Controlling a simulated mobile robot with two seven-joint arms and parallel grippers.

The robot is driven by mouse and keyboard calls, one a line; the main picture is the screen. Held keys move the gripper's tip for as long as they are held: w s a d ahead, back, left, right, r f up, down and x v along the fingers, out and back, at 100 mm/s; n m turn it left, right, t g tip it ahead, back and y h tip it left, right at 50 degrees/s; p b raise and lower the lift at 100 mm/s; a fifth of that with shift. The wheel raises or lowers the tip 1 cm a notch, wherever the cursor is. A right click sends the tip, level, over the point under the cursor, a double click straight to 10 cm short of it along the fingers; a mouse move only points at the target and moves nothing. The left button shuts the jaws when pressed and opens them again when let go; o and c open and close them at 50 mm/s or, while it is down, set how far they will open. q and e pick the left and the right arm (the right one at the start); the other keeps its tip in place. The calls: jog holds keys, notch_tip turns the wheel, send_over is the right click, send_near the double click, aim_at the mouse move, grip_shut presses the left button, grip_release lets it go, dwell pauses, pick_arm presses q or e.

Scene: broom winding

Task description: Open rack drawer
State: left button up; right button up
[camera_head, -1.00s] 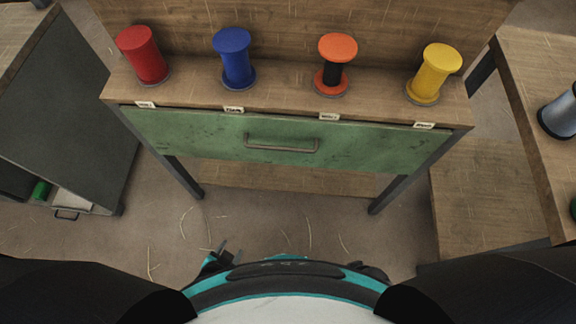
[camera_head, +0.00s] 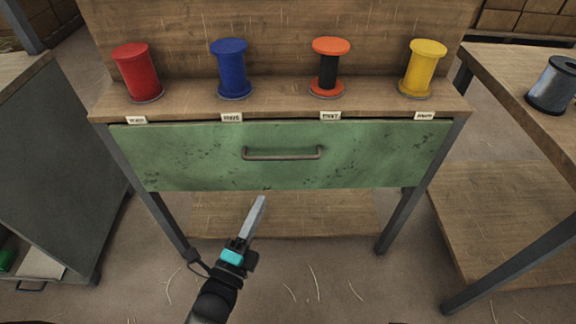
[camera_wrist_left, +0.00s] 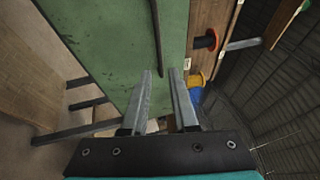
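The rack drawer has a green, worn front (camera_head: 200,160) and is closed under the rack's wooden top. Its dark bar handle (camera_head: 284,154) is at the middle of the front. My left gripper (camera_head: 260,203) is below and in front of the drawer, pointing up towards it, apart from the handle. In the left wrist view the left gripper (camera_wrist_left: 162,82) has its two fingers apart with nothing between them. The green front (camera_wrist_left: 120,40) and the handle (camera_wrist_left: 156,40) show beyond the fingertips. My right gripper is not in view.
Red (camera_head: 137,72), blue (camera_head: 232,70), orange-black (camera_head: 328,68) and yellow (camera_head: 422,70) spools stand on the rack top. A dark cabinet (camera_head: 60,170) is at left. A wooden table (camera_head: 520,95) with a grey spool (camera_head: 553,85) is at right.

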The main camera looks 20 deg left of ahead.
aim_at(282, 157)
pick_arm(q)
jog(key=shift+b+x, duration=1.7)
jog(key=shift+x, duration=5.35)
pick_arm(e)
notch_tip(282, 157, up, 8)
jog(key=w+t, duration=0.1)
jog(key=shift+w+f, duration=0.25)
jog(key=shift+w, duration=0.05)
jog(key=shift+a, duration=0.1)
pick_arm(q)
grip_shut()
jog(key=shift+a+f, duration=0.1)
